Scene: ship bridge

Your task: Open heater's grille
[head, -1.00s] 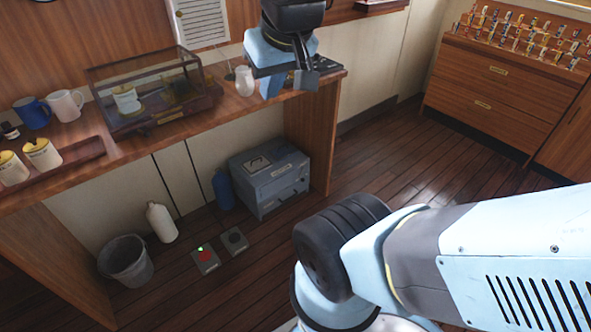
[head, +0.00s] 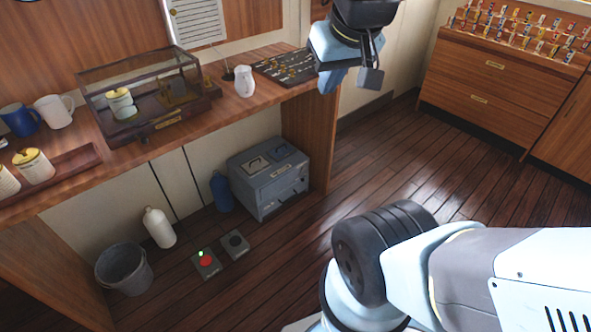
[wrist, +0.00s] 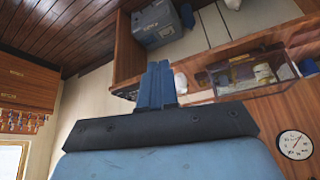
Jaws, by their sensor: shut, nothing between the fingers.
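A white slatted panel (head: 195,20) with a small knob at its left edge is on the wood wall above the desk, its top cut off by the frame. It looks like a grille and appears flat against the wall, though I cannot tell for sure that it is the heater's. My gripper (head: 330,80) is in the air in front of the desk's right end, to the right of the panel and apart from it. In the wrist view, its blue fingers (wrist: 157,85) are together and empty. The panel cannot be made out in the wrist view.
The desk holds a glass case (head: 150,100), a white jar (head: 244,82), mugs (head: 53,111) and a dark board (head: 283,70). Under it are a grey box (head: 268,180), a bucket (head: 124,270) and bottles (head: 159,228). The floor at right is clear before the drawers (head: 490,80).

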